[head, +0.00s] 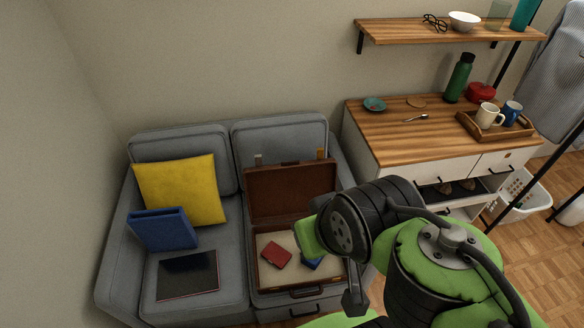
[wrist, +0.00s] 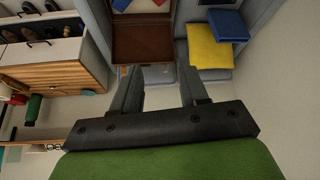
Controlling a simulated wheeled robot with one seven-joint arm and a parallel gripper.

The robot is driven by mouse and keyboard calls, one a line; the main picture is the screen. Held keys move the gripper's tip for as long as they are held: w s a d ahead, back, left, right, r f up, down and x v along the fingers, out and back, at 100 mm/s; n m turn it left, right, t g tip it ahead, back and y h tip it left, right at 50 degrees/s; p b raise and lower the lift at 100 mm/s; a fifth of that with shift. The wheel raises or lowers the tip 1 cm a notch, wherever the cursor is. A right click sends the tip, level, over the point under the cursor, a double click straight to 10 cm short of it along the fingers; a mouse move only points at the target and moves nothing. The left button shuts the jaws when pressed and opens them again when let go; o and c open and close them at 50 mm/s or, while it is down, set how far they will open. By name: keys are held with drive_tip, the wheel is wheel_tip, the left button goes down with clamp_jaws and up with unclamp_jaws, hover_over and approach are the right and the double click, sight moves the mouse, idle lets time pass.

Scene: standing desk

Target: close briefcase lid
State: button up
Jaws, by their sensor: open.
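The brown briefcase lies open on the right seat of the grey sofa in the head view. Its lid (head: 290,192) stands up, tilted back towards the sofa backrest. Its base (head: 303,288) has a pale lining and holds a red item (head: 276,255) and a blue item (head: 311,263). In the wrist view the lid (wrist: 142,42) shows just beyond the fingertips, with the scene turned upside down. My gripper (wrist: 159,72) is open, its two fingers apart with nothing gripped. In the head view my arm covers the area right of the briefcase, and I cannot make out the fingers clearly.
A wooden-topped cabinet (head: 385,140) stands right of the sofa, with a tray (head: 470,128) of mugs. A shelf (head: 440,35) hangs above.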

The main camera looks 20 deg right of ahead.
drive_tip(key=w+f+b, duration=0.2)
drive_tip(key=w+f, duration=0.1)
drive_tip(key=w, duration=0.3)
drive_tip(key=m+t+y+b, duration=0.3)
drive_tip(key=m+t+b, duration=0.65)
drive_tip(key=m, duration=0.75)
approach(291, 163)
drive_tip(key=b+x, duration=0.2)
drive_tip(key=x, duration=0.6)
drive_tip(key=shift+f, duration=0.2)
drive_tip(key=shift+r, duration=0.1)
clamp_jaws()
drive_tip(key=shift+w, duration=0.1)
